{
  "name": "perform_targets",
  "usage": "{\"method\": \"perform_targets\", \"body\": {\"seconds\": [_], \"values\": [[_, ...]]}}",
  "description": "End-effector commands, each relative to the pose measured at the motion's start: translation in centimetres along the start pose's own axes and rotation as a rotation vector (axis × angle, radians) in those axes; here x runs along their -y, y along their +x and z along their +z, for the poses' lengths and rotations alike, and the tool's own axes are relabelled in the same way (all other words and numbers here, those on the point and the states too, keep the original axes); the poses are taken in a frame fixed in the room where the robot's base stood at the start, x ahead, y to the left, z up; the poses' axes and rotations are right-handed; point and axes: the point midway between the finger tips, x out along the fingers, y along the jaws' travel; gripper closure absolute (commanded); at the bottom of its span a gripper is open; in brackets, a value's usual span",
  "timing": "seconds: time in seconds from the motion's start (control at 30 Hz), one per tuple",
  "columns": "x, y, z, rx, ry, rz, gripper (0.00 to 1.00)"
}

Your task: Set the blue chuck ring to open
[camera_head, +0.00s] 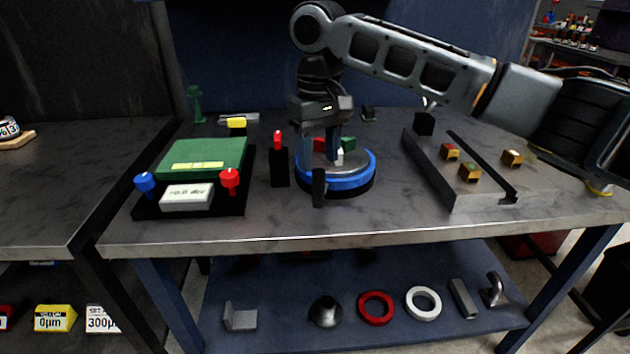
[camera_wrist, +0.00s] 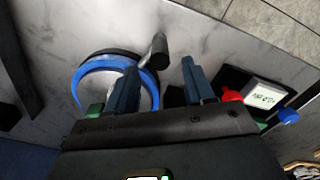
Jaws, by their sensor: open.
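The blue chuck ring (camera_head: 350,182) lies round a pale disc on a dark base at the middle of the bench. A black upright handle (camera_head: 319,188) stands at its front edge. Red, green and white pieces (camera_head: 348,143) show on top of the disc. My gripper (camera_head: 333,157) is open and points down over the chuck. In the wrist view, one finger of my gripper (camera_wrist: 163,72) overlaps the blue ring (camera_wrist: 84,72) and the other lies outside it. The black handle (camera_wrist: 158,52) shows beyond the gap between them. Contact cannot be told.
Left of the chuck stand a black post with a red top (camera_head: 279,165) and a green-topped device (camera_head: 205,158) with red and blue knobs and a display. A grey slotted block (camera_head: 450,183) with brass pieces lies to the right. The bench front is clear.

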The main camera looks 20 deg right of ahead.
Motion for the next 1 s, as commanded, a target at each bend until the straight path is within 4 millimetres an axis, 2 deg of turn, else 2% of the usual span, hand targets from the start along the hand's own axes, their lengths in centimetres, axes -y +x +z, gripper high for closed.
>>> {"method": "perform_targets", "body": {"seconds": [0.5, 0.87, 1.0], "values": [[0.0, 6.7, 0.0, 0.002, 0.000, 0.000, 0.47], [0.0, 7.5, 0.0, 0.000, 0.000, 0.000, 0.47], [0.0, 7.5, 0.0, 0.000, 0.000, 0.000, 0.58]]}}
